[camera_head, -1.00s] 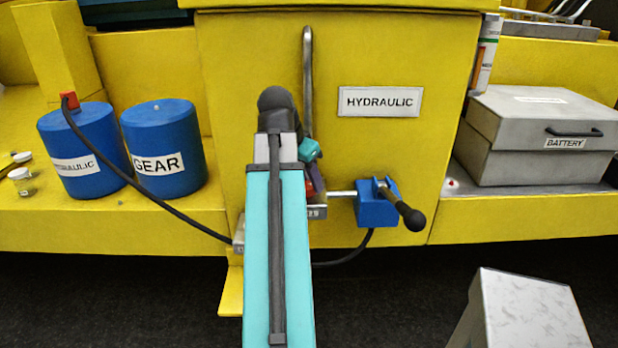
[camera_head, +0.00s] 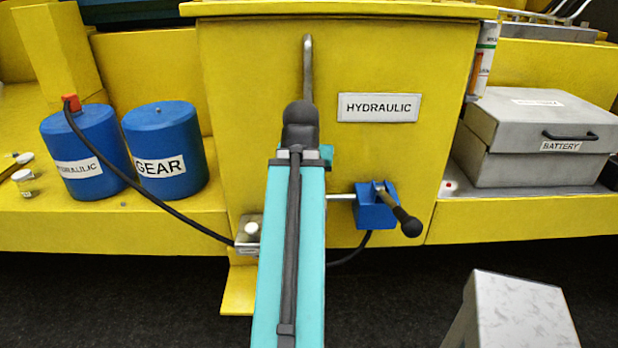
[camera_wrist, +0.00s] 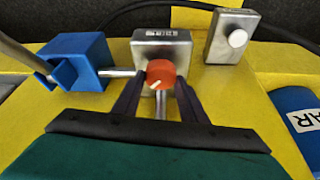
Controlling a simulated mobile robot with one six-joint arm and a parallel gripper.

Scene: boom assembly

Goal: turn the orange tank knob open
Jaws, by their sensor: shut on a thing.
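The orange knob (camera_wrist: 159,73) is on a metal block (camera_wrist: 150,48) in the wrist view. A pale mark on its face points to the lower left. My gripper (camera_wrist: 160,79) has its two dark fingers on either side of the knob and is shut on it. In the head view my teal arm hides the knob and the fingers. The yellow tank (camera_head: 260,110) labelled HYDRAULIC stands behind my arm.
A blue valve (camera_head: 374,212) with a black-ended lever is right of my arm; it also shows in the wrist view (camera_wrist: 85,60). A metal block with a white button (camera_head: 247,238) is on the left. Blue HYDRAULIC (camera_head: 77,140) and GEAR (camera_head: 160,135) canisters stand further left.

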